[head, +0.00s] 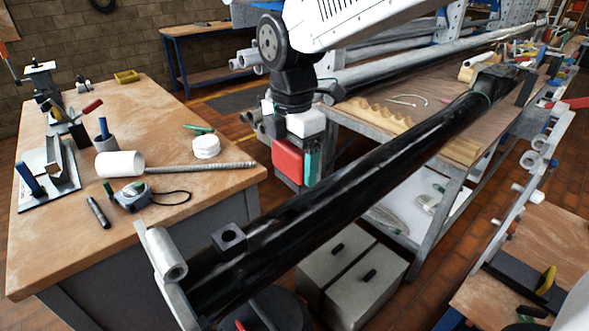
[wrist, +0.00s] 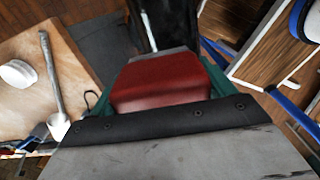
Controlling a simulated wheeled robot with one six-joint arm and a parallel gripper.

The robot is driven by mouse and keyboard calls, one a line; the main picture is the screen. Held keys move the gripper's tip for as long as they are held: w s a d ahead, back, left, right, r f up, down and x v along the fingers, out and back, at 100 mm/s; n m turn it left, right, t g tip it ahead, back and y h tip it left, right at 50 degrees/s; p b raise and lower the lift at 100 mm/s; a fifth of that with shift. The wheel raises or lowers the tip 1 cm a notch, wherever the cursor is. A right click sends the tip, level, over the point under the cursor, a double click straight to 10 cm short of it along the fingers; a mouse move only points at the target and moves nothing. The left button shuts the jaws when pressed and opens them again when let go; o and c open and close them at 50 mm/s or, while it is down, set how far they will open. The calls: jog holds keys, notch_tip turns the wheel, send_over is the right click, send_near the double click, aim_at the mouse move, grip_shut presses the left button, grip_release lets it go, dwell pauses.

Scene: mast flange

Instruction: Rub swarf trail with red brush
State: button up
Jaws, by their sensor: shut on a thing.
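The red brush (head: 288,158) is a red block at the end of my arm, near the middle of the head view. My gripper (head: 298,163) is shut on it, with a teal part showing beside the red. The brush also shows in the wrist view (wrist: 162,82), with teal edges at both sides and a dark strip in front. It hangs in the air beyond the black mast tube (head: 340,182), between the left table and the wooden bench. Its bristles cannot be made out. I cannot pick out the swarf trail for certain in either view.
The left wooden table (head: 60,240) holds a white-headed mallet (head: 120,164), a tape measure (head: 132,196), a white round tub (head: 206,147) and a vise-like stand. The mast tube crosses diagonally in front. Grey boxes (head: 350,270) stand below it. Wavy wooden blocks (head: 375,111) lie on the bench.

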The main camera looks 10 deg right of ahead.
jog(key=shift+r, duration=1.65)
